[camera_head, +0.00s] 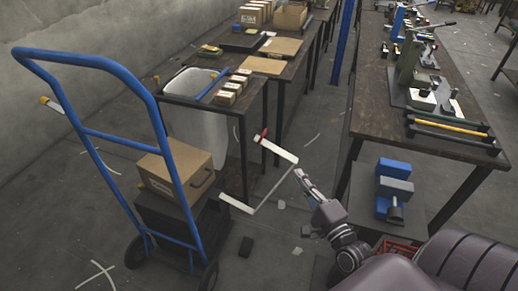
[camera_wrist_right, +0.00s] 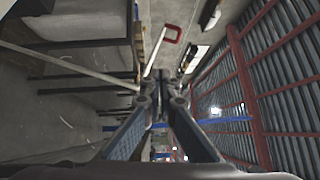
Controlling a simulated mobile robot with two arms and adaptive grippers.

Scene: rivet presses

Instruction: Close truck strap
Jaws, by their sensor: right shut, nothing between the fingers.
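A blue hand truck (camera_head: 92,61) stands at the left and carries a cardboard box (camera_head: 160,178) on a dark crate (camera_head: 160,212). A white strap (camera_head: 279,151) with a red end (camera_head: 262,136) sticks out to the right of the truck, bent in segments, its lower piece near the crate. A yellow-tipped piece (camera_head: 45,101) shows at the truck's left side. My right gripper (camera_head: 299,174) is shut and empty, just right of the strap's upper piece, apart from it as far as I can tell. In the right wrist view the red end (camera_wrist_right: 172,33) lies beyond the shut fingertips (camera_wrist_right: 155,88). My left gripper is not in view.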

